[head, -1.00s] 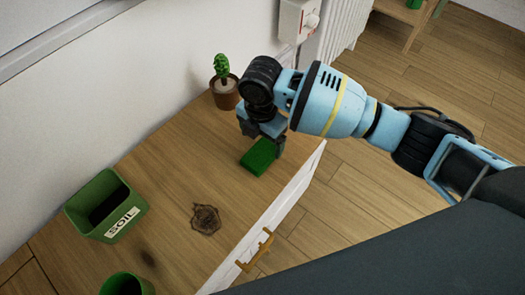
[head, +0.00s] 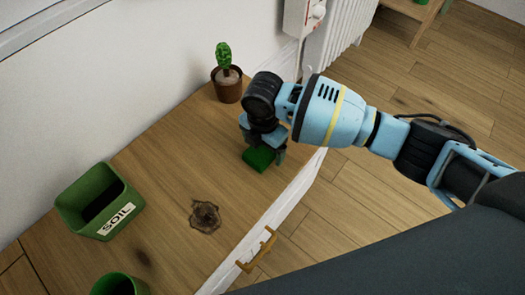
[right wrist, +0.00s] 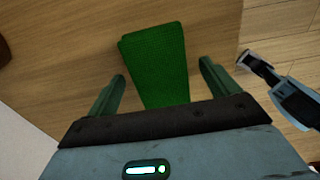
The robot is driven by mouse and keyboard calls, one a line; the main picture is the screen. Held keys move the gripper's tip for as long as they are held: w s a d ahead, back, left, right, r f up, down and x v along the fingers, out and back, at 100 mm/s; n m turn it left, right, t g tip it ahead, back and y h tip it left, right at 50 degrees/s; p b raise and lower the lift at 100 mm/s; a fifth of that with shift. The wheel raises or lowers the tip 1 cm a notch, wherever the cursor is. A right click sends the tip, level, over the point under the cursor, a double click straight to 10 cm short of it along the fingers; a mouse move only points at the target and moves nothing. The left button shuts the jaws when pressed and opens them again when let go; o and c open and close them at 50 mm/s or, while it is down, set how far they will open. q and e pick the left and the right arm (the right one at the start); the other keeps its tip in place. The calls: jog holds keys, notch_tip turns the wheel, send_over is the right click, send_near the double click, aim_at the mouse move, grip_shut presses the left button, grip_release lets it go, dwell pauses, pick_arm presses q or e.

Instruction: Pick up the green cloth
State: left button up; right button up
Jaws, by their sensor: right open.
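The green cloth (head: 258,159) lies folded on the wooden top near its front edge. In the right wrist view the cloth (right wrist: 157,62) shows as a green block that reaches down between my two fingers. My right gripper (head: 262,150) is over the cloth, pointing down, and hides part of it in the head view. In the right wrist view my right gripper (right wrist: 163,88) is open, with one finger on each side of the cloth and a gap to each. My left gripper is not in view.
A potted cactus (head: 226,84) stands behind my right gripper near the wall. A dirt patch (head: 205,216) lies on the wooden top (head: 165,160). A green soil bin (head: 80,216) and a green pot (head: 118,286) stand at the left. A brass handle (head: 257,250) is on the white front.

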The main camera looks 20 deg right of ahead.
jog(key=shift+f, duration=0.5)
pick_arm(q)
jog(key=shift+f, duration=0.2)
pick_arm(e)
jog(key=shift+r, duration=0.1)
jog(key=c, duration=0.8)
jog(key=shift+c, duration=1.3)
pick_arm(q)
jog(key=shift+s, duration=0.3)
